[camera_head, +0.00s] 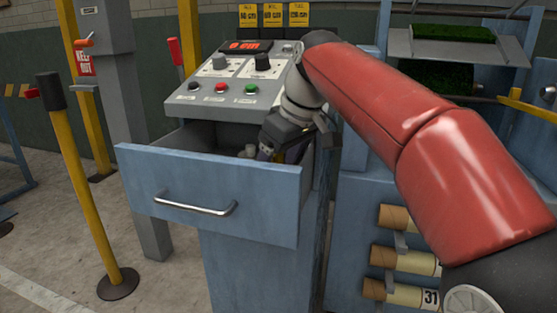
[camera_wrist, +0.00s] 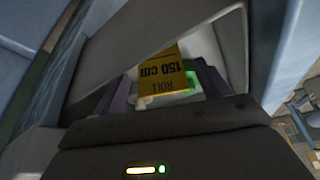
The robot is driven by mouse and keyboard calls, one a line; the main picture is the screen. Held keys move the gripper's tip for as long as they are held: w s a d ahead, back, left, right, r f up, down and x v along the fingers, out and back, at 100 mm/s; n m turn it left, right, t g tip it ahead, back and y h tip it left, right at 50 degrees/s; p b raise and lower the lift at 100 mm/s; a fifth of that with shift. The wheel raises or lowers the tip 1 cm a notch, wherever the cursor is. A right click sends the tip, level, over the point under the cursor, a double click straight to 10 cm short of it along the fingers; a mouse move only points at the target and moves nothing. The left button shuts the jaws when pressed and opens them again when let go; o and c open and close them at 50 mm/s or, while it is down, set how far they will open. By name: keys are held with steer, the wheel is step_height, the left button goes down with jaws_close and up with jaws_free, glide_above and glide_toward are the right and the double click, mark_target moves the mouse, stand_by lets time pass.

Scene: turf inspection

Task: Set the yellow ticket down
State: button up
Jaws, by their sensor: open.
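The yellow ticket (camera_wrist: 163,72), printed "ROLL 150 cm", shows upside down in the wrist view, between the fingers of my gripper (camera_wrist: 165,88). The jaws are open, with a dark purple finger on either side of the ticket. A pale piece with a green glow lies behind it. In the head view my gripper (camera_head: 262,152) reaches down into the open drawer (camera_head: 208,188) of the blue cabinet. A strip of yellow shows beside the gripper there, but the arm and the drawer front hide most of it. I cannot tell whether the ticket touches the drawer floor.
Above the drawer is a sloped control panel (camera_head: 232,82) with knobs and buttons. Several yellow cards (camera_head: 273,15) stand behind it. A yellow post (camera_head: 88,190) stands left. Paper-like rolls (camera_head: 400,258) sit on the right. The drawer walls stand close around my gripper.

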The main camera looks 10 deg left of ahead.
steer(key=p+v, duration=0.3)
steer(key=v, duration=0.9)
steer(key=shift+r+p, duration=0.15)
steer(key=shift+p, duration=0.25)
steer(key=shift+d, duration=0.1)
steer(key=s+d+f+m+t+h, duration=0.1)
steer(key=s+d+f+m+h, duration=0.1)
steer(key=s+d+f+m, duration=0.4)
steer(key=s+d+f+m+t+h, duration=0.2)
steer(key=s+d+f+m, duration=0.4)
steer(key=s+d+f, duration=0.7)
steer(key=d+f, duration=0.4)
steer(key=f, duration=0.3)
steer(key=shift+d+f+m+t, duration=0.15)
steer(key=shift+f+m+t, duration=0.1)
steer(key=shift+m+t, duration=0.05)
